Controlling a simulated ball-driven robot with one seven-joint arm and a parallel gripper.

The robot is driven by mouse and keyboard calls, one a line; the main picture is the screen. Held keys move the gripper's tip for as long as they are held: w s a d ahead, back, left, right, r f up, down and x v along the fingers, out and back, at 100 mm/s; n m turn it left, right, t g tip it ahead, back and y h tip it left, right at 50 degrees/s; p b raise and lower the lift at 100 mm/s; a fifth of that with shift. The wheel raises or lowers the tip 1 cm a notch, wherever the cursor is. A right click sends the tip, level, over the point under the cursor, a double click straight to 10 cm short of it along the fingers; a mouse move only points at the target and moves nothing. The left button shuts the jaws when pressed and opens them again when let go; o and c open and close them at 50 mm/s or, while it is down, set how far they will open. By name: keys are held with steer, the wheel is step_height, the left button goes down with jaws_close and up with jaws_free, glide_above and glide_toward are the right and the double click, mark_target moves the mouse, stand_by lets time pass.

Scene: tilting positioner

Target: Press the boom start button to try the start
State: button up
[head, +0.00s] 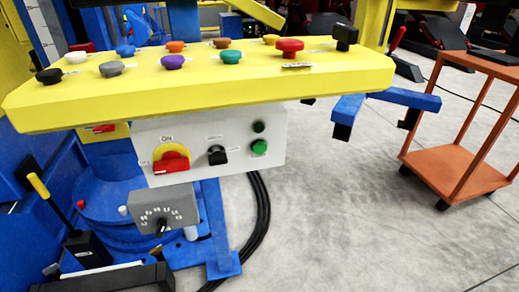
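A yellow sloping control panel (215,85) carries several coloured mushroom buttons, among them a large red one (289,48), a teal one (231,58) and a purple one (172,62). The small labels are too blurred to read, so I cannot tell which button is the boom start. Nothing is seen touching any button. My gripper is not in view.
The white box also has a red rotary switch (171,160) on yellow marked ON and a black knob (217,156). A grey dial box (164,210) hangs below. An orange cart (465,125) stands right. Black cables (262,210) reach the floor, which is open at lower right.

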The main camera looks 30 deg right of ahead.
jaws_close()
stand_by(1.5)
